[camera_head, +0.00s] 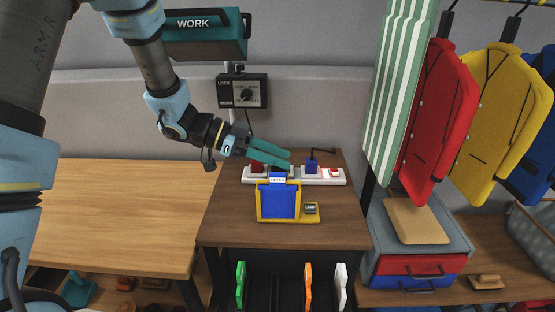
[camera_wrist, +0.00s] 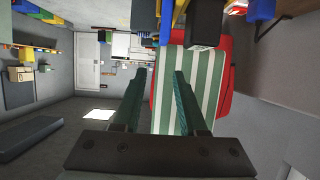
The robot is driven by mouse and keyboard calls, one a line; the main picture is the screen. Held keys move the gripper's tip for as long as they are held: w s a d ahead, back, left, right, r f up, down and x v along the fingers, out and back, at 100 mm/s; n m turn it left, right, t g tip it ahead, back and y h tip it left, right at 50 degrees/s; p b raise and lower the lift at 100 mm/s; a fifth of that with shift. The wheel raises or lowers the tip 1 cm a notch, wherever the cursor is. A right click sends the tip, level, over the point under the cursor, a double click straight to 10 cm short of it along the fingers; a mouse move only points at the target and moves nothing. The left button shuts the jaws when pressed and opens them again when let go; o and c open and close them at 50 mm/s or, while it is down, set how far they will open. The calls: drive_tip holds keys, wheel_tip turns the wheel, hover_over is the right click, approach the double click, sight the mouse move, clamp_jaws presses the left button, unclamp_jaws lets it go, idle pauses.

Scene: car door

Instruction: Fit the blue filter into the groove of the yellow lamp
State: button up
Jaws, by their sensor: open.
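The yellow lamp (camera_head: 260,214) stands on the dark wooden cabinet top. The blue filter (camera_head: 280,204) stands upright inside its yellow frame, with its labelled tab (camera_head: 277,181) rising above the frame's top. I cannot tell how deep the filter sits in the groove. My gripper (camera_head: 287,161) is above and behind the filter, with its teal fingers pointing right and apart from it. In the wrist view my gripper (camera_wrist: 160,76) is open, with nothing between its fingers.
A white power strip (camera_head: 335,181) with plugs lies behind the lamp. A green striped cloth (camera_head: 396,100) and red jacket (camera_head: 430,130) hang to the right; the cloth also shows in the wrist view (camera_wrist: 193,110). A control box (camera_head: 242,91) is on the wall. The left table (camera_head: 120,210) is clear.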

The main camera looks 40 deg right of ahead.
drive_tip(key=b+v, duration=0.2)
drive_tip(key=v, duration=1)
drive_tip(key=shift+b, duration=0.35)
drive_tip(key=w+a+n+t, duration=0.3)
drive_tip(key=w+n+t, duration=0.2)
drive_tip(key=w+t, duration=0.25)
drive_tip(key=w+a+n+t, duration=0.35)
drive_tip(key=w+t, duration=0.25)
drive_tip(key=w, duration=0.3)
drive_tip(key=w+a+f+n+t+y, duration=0.1)
drive_tip(key=w+a+n+t+y, duration=0.3)
drive_tip(key=a+n, duration=0.5)
drive_tip(key=s+a+f+n+g+y, duration=0.1)
drive_tip(key=s+a+f+y, duration=0.15)
drive_tip(key=a, duration=0.35)
drive_tip(key=s+a+f+n+g+y, duration=0.1)
drive_tip(key=s+a+n+g+y, duration=0.15)
drive_tip(key=a, duration=0.45)
drive_tip(key=s+a+f+n+g, duration=0.1)
drive_tip(key=s+a+g, duration=0.1)
drive_tip(key=s, duration=0.4)
drive_tip(key=s+a+f+n+g+y, duration=0.1)
drive_tip(key=s+a+n, duration=0.1)
drive_tip(key=s, duration=0.5)
drive_tip(key=shift+s+f+n+g, duration=0.25)
drive_tip(key=shift+s+n+g, duration=0.05)
drive_tip(key=shift+g, duration=0.1)
drive_tip(key=shift+c, duration=0.3)
